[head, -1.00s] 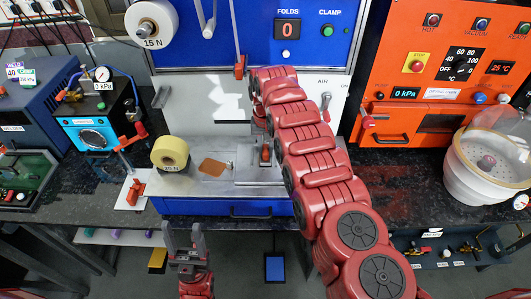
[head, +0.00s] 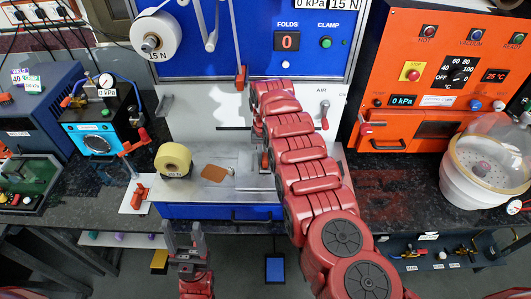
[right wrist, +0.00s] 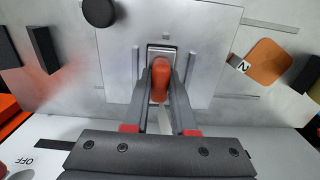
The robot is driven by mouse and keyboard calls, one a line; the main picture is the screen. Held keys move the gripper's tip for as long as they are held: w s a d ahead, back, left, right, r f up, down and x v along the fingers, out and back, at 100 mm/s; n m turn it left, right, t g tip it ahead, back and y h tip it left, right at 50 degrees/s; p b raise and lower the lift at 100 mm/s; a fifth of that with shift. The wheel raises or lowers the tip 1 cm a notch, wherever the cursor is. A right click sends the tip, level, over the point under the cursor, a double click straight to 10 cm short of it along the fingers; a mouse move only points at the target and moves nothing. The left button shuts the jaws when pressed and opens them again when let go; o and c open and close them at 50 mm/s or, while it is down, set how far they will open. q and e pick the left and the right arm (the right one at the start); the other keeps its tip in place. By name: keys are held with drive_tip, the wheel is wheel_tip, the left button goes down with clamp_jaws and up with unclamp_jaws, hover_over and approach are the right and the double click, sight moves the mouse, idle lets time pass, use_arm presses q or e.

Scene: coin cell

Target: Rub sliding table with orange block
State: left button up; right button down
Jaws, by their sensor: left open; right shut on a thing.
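The block also shows in the head view (head: 264,161) beside that arm. My left gripper (head: 184,232) is open and empty, low in front of the bench.
A red-handled clamp (head: 138,195) stands at the machine's left. The orange oven (head: 440,100) and a white domed pot (head: 475,175) are on the right.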

drive_tip(key=shift+s+d+p, duration=0.1)
drive_tip(key=shift+s+p, duration=0.25)
drive_tip(key=shift+p, duration=0.6)
drive_tip(key=shift+w+f+b, duration=0.15)
drive_tip(key=shift+b, duration=0.55)
drive_tip(key=shift+w+b, duration=0.3)
drive_tip(key=shift+b, duration=1.5)
drive_tip(key=shift+w+b, duration=0.25)
drive_tip(key=shift+b, duration=1.8)
